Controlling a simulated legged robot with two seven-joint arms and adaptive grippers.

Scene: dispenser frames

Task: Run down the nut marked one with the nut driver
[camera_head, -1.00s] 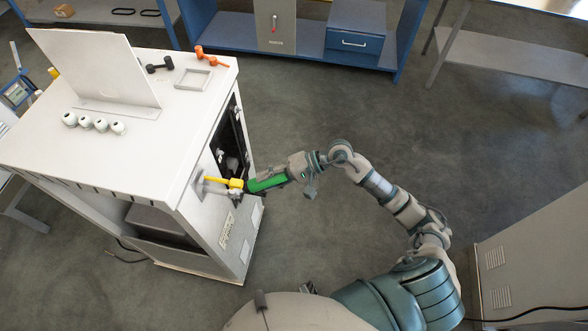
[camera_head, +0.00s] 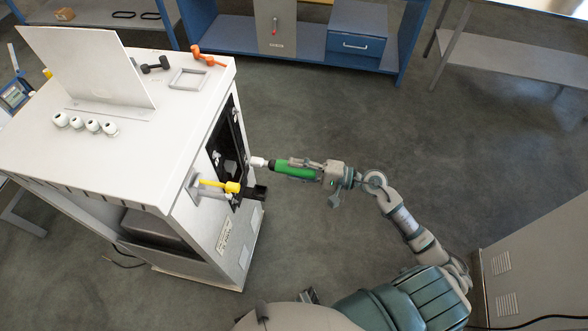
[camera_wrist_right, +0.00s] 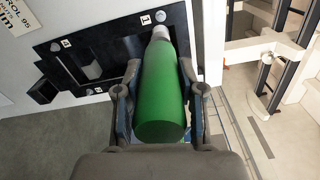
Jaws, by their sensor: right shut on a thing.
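My right gripper (camera_head: 302,170) is shut on the green nut driver (camera_head: 287,170), which points left at the cabinet's open side. In the right wrist view my gripper's fingers (camera_wrist_right: 158,100) clasp both sides of the driver's green body (camera_wrist_right: 160,95). Its pale tip (camera_wrist_right: 160,33) is just below a nut (camera_wrist_right: 160,16) at the top right of the black panel (camera_wrist_right: 110,50). A small white label (camera_wrist_right: 146,19) sits beside that nut; its mark is too small to read surely. I cannot tell whether tip and nut touch. My left gripper is not in view.
The white cabinet (camera_head: 100,170) fills the left. Another nut (camera_wrist_right: 55,47) sits at the panel's left. Open floor lies right of the cabinet.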

